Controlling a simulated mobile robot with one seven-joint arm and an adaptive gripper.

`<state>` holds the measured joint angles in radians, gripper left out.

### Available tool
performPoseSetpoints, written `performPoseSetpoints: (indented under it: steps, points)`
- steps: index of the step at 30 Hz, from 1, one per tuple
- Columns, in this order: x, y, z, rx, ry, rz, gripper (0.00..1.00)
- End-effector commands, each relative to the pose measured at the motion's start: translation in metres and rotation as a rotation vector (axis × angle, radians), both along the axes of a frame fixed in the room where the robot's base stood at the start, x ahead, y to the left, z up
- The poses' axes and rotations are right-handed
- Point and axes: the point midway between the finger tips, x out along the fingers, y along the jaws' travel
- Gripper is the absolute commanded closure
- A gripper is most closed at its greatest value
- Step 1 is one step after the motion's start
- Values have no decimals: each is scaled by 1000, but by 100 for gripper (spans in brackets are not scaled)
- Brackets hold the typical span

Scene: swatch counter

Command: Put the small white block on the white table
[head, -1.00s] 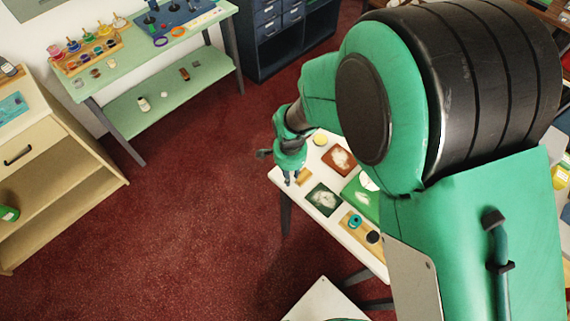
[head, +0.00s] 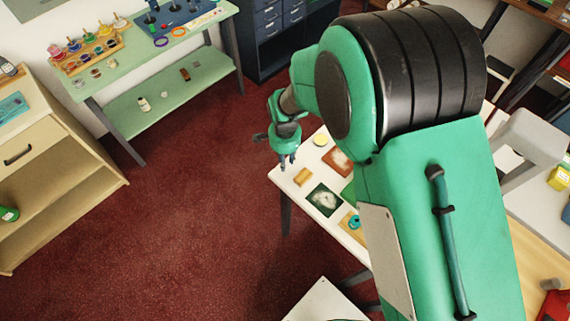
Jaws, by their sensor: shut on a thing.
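My gripper (head: 287,162) hangs pointing down near the left corner of the white table (head: 286,176). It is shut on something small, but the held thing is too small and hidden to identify. I cannot make out the small white block anywhere in the head view. A tan block (head: 303,177) lies on the table corner just right of and below my gripper in the picture.
The white table also bears a yellow round piece (head: 320,140), a brown swatch (head: 338,161) and a dark green swatch (head: 324,200). A green table (head: 150,48) and a wooden cabinet (head: 75,150) stand left. Red carpet between is clear.

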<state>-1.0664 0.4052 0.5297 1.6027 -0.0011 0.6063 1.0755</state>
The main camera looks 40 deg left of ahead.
Motion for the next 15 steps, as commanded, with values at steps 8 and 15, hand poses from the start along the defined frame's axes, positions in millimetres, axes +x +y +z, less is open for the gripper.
performPoseSetpoints:
  steps: [8,15]
  points:
    - [0,0,-27,-1,1,0,88]
    - [0,0,-28,0,0,0,88]
